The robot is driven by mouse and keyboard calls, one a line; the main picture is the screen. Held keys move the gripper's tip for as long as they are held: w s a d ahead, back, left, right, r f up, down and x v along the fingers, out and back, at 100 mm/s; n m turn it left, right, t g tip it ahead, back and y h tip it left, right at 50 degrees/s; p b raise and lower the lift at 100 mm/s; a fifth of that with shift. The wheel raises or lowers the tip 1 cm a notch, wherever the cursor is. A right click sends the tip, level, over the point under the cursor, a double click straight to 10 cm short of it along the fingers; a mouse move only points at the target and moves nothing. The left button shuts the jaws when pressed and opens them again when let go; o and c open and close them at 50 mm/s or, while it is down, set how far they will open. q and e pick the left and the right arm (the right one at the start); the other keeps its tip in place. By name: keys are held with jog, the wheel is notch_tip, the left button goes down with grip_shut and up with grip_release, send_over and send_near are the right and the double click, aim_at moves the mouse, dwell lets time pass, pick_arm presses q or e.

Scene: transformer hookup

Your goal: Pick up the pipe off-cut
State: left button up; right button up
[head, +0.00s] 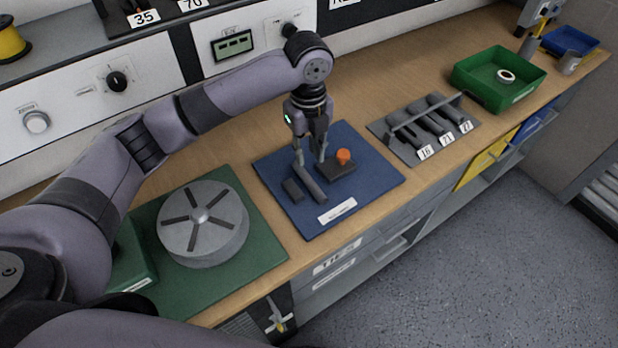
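A grey bar-like piece (311,187), which looks like the pipe off-cut, lies on the blue mat (374,188). My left gripper (310,161) points down just above its far end. Its two fingers are apart with a visible gap, and I see nothing held between them. Whether a fingertip touches the piece I cannot tell. My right gripper is out of view.
A small dark block (292,189) lies left of the piece, and a dark box with an orange knob (343,156) sits right. A grey slotted rack (400,143) and green bin (477,88) stand farther right. A round metal disc (228,228) is left.

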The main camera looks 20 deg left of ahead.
aim_at(309, 179)
pick_arm(q)
notch_tip(309, 179, down, 4)
jog(key=shift+f+p, duration=0.35)
notch_tip(309, 179, down, 4)
jog(key=shift+r+p, duration=0.2)
jog(key=shift+p, duration=0.3)
jog(key=shift+d+f, duration=0.1)
jog(key=shift+f, duration=0.35)
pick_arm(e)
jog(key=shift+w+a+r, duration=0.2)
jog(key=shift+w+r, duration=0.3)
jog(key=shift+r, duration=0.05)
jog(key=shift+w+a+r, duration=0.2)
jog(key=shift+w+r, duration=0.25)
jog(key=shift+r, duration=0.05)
pick_arm(q)
grip_shut()
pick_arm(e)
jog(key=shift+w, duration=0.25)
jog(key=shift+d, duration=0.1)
